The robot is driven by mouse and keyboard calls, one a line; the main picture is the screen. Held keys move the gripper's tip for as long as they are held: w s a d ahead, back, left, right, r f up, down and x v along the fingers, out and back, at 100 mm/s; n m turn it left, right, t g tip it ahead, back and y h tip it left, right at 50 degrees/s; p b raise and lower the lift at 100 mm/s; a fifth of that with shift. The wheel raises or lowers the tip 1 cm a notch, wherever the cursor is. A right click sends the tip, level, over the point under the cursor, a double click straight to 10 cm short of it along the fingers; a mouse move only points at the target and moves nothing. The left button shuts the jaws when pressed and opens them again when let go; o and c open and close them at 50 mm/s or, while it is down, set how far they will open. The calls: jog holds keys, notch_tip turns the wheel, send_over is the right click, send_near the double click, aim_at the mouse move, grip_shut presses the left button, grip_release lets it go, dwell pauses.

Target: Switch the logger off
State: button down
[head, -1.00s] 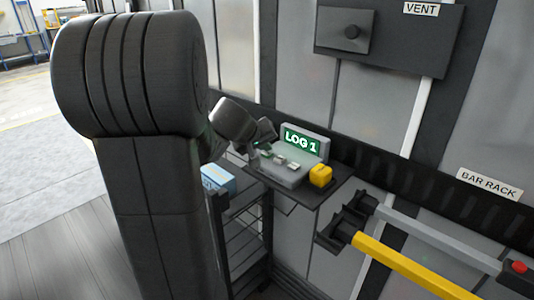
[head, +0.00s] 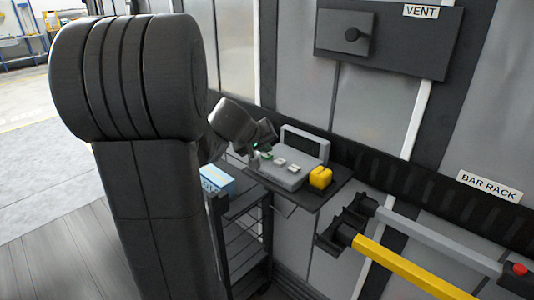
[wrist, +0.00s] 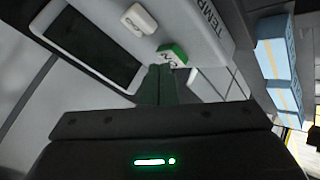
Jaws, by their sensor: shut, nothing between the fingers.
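The logger (head: 284,178) is a grey console on a small dark shelf against the wall. Its screen (head: 302,143) is dark and blank; the dark screen (wrist: 88,45) also shows in the wrist view.
A yellow block (head: 320,177) stands on the shelf right of the logger. A blue-and-white box (head: 217,180) sits on a dark rack at lower left. A vent panel (head: 420,45) is above; a yellow bar (head: 410,268) juts out at lower right.

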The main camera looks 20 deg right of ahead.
aim_at(265, 156)
jog(key=shift+r, duration=0.55)
jog(key=shift+r+p, duration=2)
jog(key=shift+r, duration=0.6)
jog(key=shift+f, duration=0.1)
jog(key=shift+f, duration=0.15)
jog(key=shift+f+b, duration=0.85)
jog(key=shift+f, duration=0.1)
jog(key=r+p, duration=0.1)
jog(key=p, duration=0.2)
jog(key=shift+r+p, duration=0.1)
jog(key=shift+p, duration=0.2)
notch_tip(265, 156, up, 5)
jog(key=p, duration=0.3)
